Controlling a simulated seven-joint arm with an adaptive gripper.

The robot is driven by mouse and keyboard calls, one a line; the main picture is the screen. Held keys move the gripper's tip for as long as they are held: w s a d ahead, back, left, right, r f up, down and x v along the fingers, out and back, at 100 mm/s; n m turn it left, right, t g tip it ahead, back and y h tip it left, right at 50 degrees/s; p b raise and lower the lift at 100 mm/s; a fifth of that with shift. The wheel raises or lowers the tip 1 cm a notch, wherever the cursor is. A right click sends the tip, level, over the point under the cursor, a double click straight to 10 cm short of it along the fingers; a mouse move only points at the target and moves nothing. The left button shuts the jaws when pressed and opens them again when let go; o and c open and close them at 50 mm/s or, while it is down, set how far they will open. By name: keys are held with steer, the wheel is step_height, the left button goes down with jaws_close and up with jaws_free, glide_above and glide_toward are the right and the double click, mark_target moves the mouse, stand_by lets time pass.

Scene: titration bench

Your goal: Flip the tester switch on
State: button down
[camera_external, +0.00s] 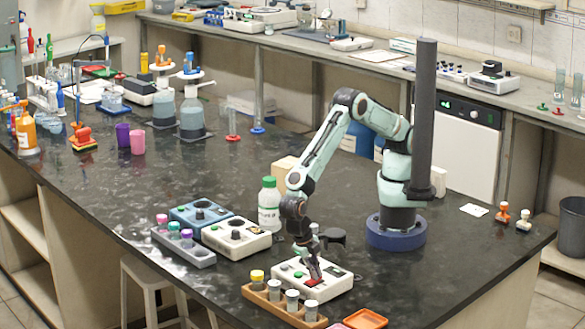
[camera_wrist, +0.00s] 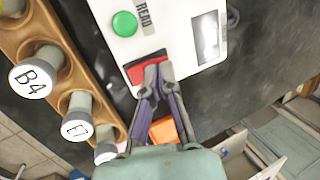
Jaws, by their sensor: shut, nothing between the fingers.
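The tester is a white box (camera_external: 340,287) near the front edge of the bench, and it fills the top of the wrist view (camera_wrist: 173,28). It has a green button (camera_wrist: 124,23) beside the word READ, and a small display (camera_wrist: 207,38). A red rocker switch (camera_wrist: 135,75) sits near its edge; it also shows in the external view (camera_external: 311,283). My gripper (camera_external: 317,278) points down at the switch. Its fingers (camera_wrist: 158,70) are together and empty, over or on the red switch, hiding part of it. I cannot tell whether they touch it or how the switch is set.
A wooden rack (camera_external: 283,312) with capped vials stands close beside the tester. An orange tray (camera_external: 365,319) lies at the front edge. A white-grey device (camera_external: 237,249), a blue device (camera_external: 183,213) and a green-capped bottle (camera_external: 269,206) stand behind.

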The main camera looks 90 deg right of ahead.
steer(key=shift+f, duration=0.15)
steer(key=shift+w+a, duration=0.55)
stand_by(0.4)
steer(key=v, duration=1.4)
